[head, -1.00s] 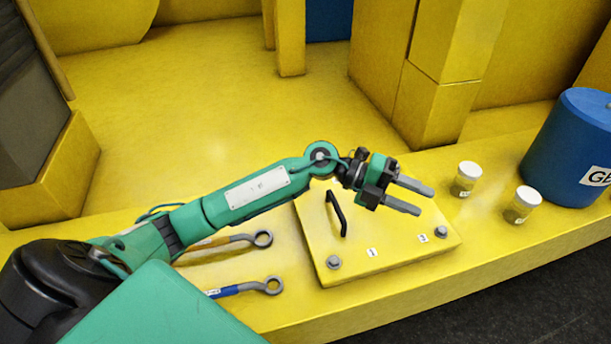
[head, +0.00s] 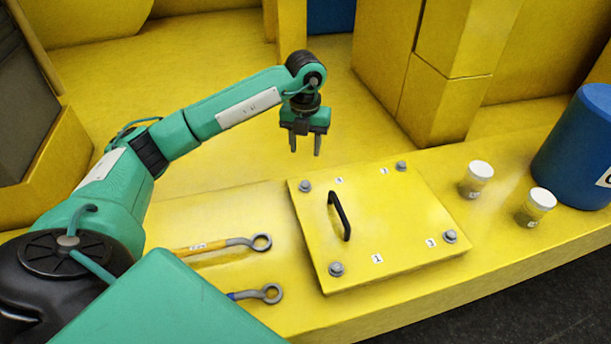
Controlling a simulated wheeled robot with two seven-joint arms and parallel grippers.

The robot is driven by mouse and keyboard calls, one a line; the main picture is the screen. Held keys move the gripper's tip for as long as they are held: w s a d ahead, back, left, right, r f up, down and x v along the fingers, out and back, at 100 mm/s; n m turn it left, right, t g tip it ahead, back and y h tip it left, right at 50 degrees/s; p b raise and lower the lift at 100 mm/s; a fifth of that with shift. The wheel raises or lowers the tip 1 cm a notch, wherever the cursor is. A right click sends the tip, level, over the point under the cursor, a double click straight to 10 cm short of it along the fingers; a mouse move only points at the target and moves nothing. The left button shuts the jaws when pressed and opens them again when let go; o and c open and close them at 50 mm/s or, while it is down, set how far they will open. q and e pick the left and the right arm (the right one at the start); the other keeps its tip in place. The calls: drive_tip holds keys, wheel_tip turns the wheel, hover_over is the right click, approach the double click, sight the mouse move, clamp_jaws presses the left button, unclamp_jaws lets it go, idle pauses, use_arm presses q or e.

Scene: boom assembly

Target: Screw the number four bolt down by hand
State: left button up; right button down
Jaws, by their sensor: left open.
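The yellow cover plate (head: 400,215) lies on the yellow ledge. It has a bolt at each corner: far left (head: 305,186), far right (head: 402,166), near right (head: 450,236) and near left (head: 336,269). Small number tags sit by the bolts; the near left one (head: 377,258) looks like 1, and I cannot read a four on the others. The bolt heads show, but how deep they sit is unclear. My left gripper (head: 305,152) is open and empty, fingers pointing down, above and behind the far left bolt, apart from it. My right gripper is not in view.
A black handle (head: 339,216) rises from the plate. Two ring-ended wrenches, one orange (head: 215,246) and one blue (head: 262,294), lie left of the plate.

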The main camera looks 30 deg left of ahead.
sight(305, 183)
use_arm(q)
wheel_tip(305, 183, down, 11)
drive_tip(key=p, duration=0.3)
drive_tip(key=shift+r+p, duration=0.15)
drive_tip(key=shift+p, duration=0.25)
drive_tip(key=shift+f, duration=0.55)
clamp_jaws()
